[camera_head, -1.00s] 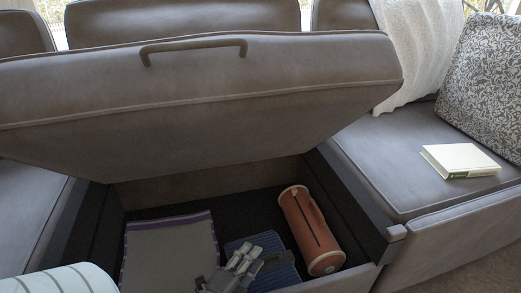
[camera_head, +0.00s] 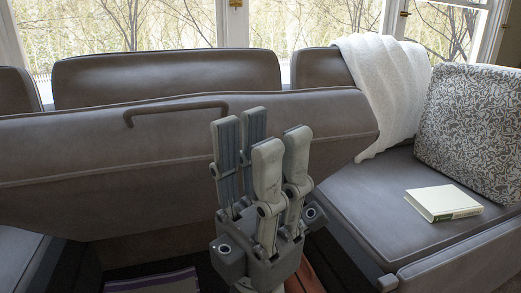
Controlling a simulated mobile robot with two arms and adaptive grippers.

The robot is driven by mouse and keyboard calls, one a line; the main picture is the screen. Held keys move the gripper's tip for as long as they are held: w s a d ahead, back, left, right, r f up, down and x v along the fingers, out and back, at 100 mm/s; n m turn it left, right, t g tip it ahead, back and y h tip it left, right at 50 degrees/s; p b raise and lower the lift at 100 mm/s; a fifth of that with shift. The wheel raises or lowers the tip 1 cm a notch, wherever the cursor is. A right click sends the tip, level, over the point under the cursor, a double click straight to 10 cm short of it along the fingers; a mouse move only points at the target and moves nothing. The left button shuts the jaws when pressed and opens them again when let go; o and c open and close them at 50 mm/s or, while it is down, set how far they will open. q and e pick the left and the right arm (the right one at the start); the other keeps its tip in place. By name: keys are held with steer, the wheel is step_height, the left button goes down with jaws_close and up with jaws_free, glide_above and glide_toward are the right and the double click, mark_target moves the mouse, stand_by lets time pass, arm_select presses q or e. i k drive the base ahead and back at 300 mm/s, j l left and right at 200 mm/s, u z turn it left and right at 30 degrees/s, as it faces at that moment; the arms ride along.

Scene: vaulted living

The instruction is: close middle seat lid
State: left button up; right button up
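The middle seat lid (camera_head: 80,150) is a grey-brown padded panel, raised and tilted over the open storage space. A dark bar handle (camera_head: 175,109) sits near its upper edge. My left gripper (camera_head: 261,150) points upward in front of the lid, right of the handle. Its fingers look spread, with nothing between them. It hides part of the lid; I cannot tell whether it touches it. My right gripper is out of view.
The storage space holds a purple-edged grey item (camera_head: 155,283) and an orange-brown object (camera_head: 304,275), mostly hidden. The right seat (camera_head: 375,200) bears a book (camera_head: 444,203), a patterned cushion (camera_head: 465,130) and a white throw (camera_head: 385,85). Backrests (camera_head: 165,78) and windows stand behind.

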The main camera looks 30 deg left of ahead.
mark_target(93, 174)
steer(key=u, duration=1.4)
